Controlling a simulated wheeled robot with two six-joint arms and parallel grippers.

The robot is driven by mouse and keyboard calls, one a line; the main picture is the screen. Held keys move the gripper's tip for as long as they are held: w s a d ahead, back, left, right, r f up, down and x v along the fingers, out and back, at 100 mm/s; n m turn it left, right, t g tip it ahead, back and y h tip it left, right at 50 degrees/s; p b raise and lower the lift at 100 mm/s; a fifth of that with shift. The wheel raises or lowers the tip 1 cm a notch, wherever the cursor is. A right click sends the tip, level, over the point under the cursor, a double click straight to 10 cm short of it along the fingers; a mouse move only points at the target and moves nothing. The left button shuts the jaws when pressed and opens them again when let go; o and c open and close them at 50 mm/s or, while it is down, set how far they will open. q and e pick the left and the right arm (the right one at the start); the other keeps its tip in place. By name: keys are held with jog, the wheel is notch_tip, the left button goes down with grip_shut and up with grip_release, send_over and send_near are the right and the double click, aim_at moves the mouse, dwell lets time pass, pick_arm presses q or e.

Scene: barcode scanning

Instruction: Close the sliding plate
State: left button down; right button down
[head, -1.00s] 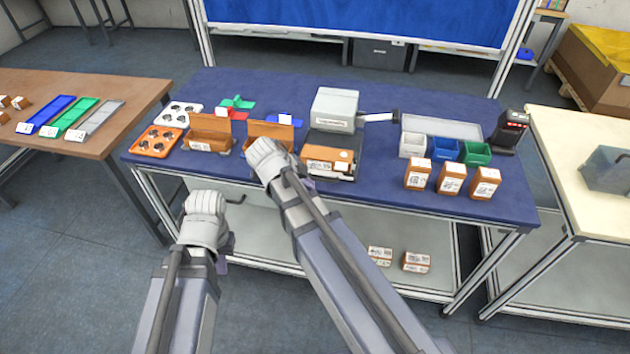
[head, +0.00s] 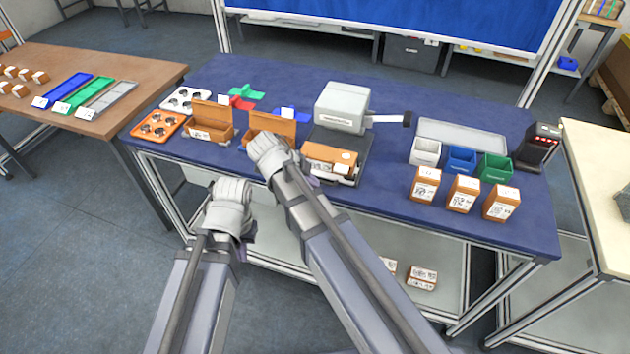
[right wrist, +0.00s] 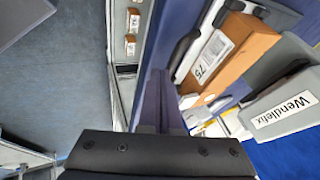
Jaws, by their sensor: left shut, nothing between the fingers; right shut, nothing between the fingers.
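A grey press labelled Wendlefix (head: 343,106) stands on the blue table with a dark plate (head: 357,153) at its front. An orange box with a white label (head: 327,154) lies over the plate. In the right wrist view the same box (right wrist: 232,50) and press (right wrist: 283,105) are to the right of the fingers. My right gripper (right wrist: 160,78) is shut and empty, just left of the box; in the head view (head: 272,157) its fingers are mostly hidden by the wrist. My left gripper (head: 230,210) is shut and empty, in front of the table edge.
Open orange cartons (head: 210,122) and an orange tray (head: 157,128) stand to the left. Small white, blue and green bins (head: 461,159), orange boxes (head: 463,194) and a black scanner (head: 538,147) are to the right. The press lever (head: 390,119) sticks out rightwards.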

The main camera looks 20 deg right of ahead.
aim_at(326, 151)
jog(key=w+d, duration=0.2)
jog(key=w, duration=0.1)
jog(key=w+d, duration=0.2)
jog(key=w, duration=0.2)
jog(key=w+d, duration=0.3)
jog(key=shift+w, duration=0.3)
pick_arm(q)
jog(key=shift+a, duration=0.1)
pick_arm(e)
jog(key=shift+s+d, duration=0.1)
